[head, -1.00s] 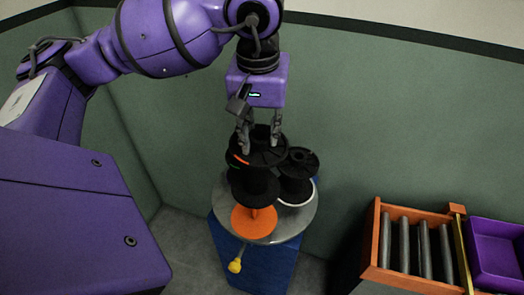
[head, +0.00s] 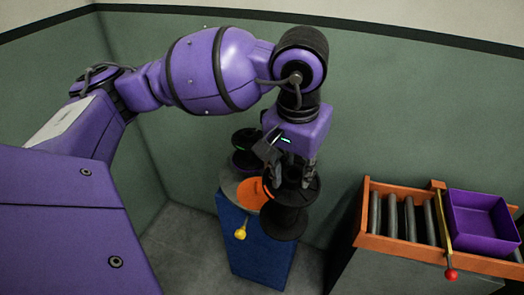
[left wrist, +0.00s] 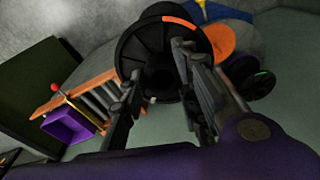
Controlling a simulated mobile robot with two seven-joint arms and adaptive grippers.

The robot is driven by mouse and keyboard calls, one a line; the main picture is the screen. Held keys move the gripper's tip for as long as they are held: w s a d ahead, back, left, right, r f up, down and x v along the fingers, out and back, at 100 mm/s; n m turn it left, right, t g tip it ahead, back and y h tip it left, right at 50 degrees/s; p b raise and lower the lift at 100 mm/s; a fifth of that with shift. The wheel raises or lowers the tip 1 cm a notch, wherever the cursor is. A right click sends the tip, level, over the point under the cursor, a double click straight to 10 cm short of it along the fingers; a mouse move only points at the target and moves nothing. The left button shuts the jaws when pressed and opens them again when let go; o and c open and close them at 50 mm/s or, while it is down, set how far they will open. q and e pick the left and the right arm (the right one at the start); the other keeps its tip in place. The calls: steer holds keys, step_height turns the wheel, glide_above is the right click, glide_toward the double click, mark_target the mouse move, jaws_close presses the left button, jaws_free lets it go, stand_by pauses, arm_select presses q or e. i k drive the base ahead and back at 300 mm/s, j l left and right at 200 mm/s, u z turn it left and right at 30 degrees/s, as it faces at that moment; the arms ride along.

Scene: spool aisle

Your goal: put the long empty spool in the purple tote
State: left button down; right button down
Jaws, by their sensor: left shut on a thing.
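My left gripper (head: 298,182) is shut on a black spool (head: 284,222) with two wide flanges. I hold it roughly upright at the right edge of the round stand; its lower end hides part of the stand. In the left wrist view the fingers meet the spool (left wrist: 165,42), whose flange carries an orange mark. The purple tote (head: 484,238) is at the right in the head view, apart from the spool; it looks empty. It also shows in the left wrist view (left wrist: 68,128). My right gripper is not in view.
A yellow knob (head: 240,234) sticks out in front.

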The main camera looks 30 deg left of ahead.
mark_target(466, 228)
steer(key=z, duration=0.95)
steer(key=i+l+z, duration=0.1)
steer(key=i, duration=0.5)
steer(key=i+l+z, duration=0.15)
steer(key=i, duration=0.5)
